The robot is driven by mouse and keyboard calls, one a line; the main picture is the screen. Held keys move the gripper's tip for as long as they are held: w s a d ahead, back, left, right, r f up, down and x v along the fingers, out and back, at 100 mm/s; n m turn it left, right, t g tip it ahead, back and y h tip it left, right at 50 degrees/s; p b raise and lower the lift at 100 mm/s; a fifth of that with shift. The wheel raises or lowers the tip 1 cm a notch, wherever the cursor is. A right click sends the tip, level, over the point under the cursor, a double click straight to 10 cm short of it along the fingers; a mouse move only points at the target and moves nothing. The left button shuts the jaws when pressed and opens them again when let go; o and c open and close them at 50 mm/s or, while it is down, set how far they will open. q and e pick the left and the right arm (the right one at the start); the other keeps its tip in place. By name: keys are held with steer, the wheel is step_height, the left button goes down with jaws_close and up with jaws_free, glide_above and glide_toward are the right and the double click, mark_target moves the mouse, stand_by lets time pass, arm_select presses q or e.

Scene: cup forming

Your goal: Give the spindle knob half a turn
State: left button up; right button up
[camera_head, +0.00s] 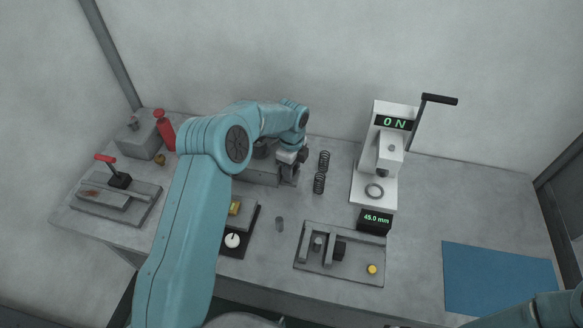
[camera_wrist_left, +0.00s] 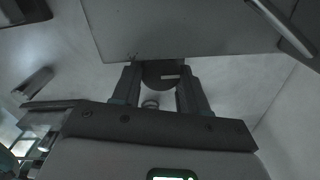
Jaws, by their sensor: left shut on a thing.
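The spindle knob (camera_wrist_left: 155,74) shows in the left wrist view as a dark round piece with a pale line on its face, partly under the edge of a grey block (camera_wrist_left: 180,28). My left gripper (camera_wrist_left: 160,86) has its two fingers on either side of the knob and is shut on it. In the head view my left gripper (camera_head: 291,168) is by a grey block (camera_head: 258,177) behind my left arm. The knob is hidden there. My right arm shows at the lower right corner, with its gripper out of view.
A display (camera_head: 374,221) reads 45.0 mm. A grey fixture tray (camera_head: 312,267) lies in front, a blue mat (camera_head: 500,280) at right. A red bottle (camera_head: 165,134) stands back left.

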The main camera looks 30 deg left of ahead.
arm_select(q)
steer(key=shift+s+f, duration=0.1)
steer(key=shift+f, duration=0.15)
